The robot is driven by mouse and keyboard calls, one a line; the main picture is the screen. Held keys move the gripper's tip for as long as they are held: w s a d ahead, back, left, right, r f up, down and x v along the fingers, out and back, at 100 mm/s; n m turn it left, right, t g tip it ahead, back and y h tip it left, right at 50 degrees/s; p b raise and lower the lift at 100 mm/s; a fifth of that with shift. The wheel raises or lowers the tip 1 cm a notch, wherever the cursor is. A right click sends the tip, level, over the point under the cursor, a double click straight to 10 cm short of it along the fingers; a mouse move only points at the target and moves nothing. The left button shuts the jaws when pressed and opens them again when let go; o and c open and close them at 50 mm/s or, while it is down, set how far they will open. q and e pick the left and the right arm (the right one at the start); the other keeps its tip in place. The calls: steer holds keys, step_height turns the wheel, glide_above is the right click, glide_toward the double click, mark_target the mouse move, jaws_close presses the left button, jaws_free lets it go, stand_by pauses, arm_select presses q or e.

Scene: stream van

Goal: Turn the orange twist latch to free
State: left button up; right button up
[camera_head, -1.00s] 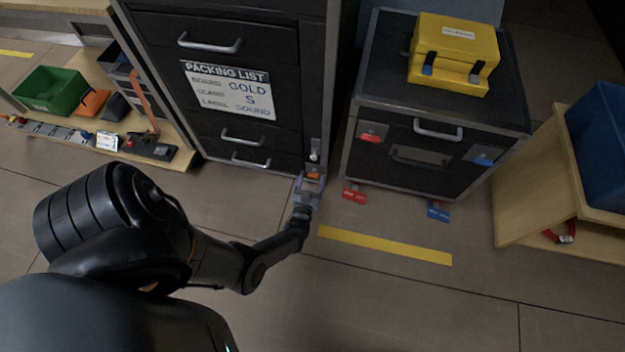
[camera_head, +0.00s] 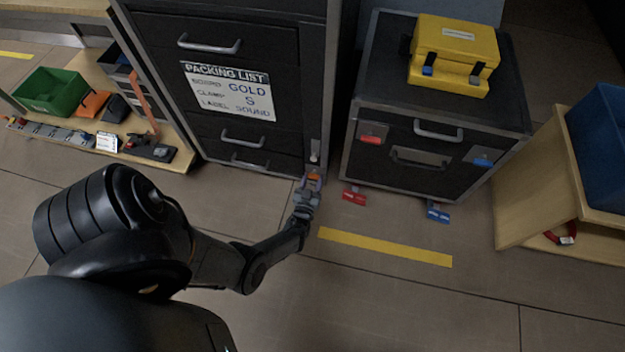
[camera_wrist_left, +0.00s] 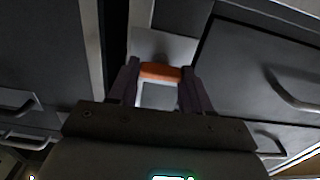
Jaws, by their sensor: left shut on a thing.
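The orange twist latch (camera_head: 314,176) is low on the right edge of the tall black drawer cabinet (camera_head: 262,150). In the left wrist view the latch (camera_wrist_left: 160,71) lies crosswise between the two fingers of my left gripper (camera_wrist_left: 158,88), on a light metal plate. My left gripper (camera_head: 311,184) is shut on the latch in the head view, with its fingers hiding part of it. A small silver fitting (camera_head: 315,157) sits just above the latch. My right gripper is not in view.
A lower black case (camera_head: 430,130) with red and blue latches stands to the right, a yellow toolbox (camera_head: 454,50) on top. Red (camera_head: 354,196) and blue (camera_head: 437,211) tags lie at its foot. A wooden shelf (camera_head: 535,190) stands far right. Floor in front is clear.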

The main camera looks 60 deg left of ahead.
arm_select(q)
steer(key=shift+n, duration=0.3)
steer(key=shift+s+a+f+n, duration=0.1)
steer(key=shift+n, duration=4.2)
steer(key=shift+f+n, duration=0.1)
steer(key=shift+n, duration=4.2)
steer(key=o, duration=1.1)
steer(key=shift+c, duration=0.2)
steer(key=shift+s, duration=0.1)
